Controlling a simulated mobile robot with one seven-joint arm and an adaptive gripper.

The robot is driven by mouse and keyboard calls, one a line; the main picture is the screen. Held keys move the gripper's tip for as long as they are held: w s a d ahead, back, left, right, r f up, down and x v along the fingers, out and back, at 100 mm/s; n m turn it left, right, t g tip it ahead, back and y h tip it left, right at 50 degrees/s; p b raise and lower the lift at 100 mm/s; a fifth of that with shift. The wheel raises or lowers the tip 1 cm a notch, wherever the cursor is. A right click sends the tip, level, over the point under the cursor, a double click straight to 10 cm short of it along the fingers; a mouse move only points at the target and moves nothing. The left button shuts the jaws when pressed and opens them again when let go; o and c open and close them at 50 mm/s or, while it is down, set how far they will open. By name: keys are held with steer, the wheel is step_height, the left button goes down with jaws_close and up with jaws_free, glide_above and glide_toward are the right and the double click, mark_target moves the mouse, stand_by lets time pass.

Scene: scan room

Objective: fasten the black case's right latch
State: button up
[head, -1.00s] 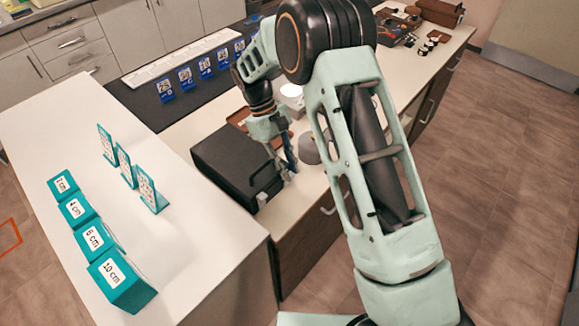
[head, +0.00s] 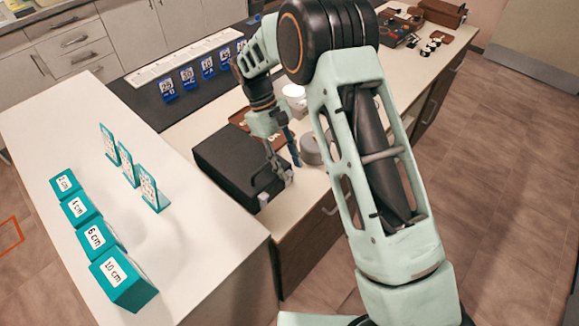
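The black case (head: 228,160) lies closed on the white counter, its front side facing the counter's near edge. A small grey latch (head: 263,199) shows low at the left of its front. My gripper (head: 291,172) is at the right end of the front, where the right latch would be. Its two fingers stand apart, one close against the case's front right corner and one to the right of it. The right latch is mostly hidden by the fingers, so I cannot tell its state or whether a finger touches it.
A grey round object (head: 311,150) stands just right of my gripper. A brown tray (head: 240,118) lies behind the case. Teal labelled blocks (head: 122,280) and teal card stands (head: 152,188) stand on the white counter at left. Blue card stands (head: 187,78) line the dark surface behind.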

steer(key=v, duration=1)
steer(key=shift+a+r, duration=0.15)
steer(key=shift+r, duration=0.2)
steer(key=shift+w, duration=0.15)
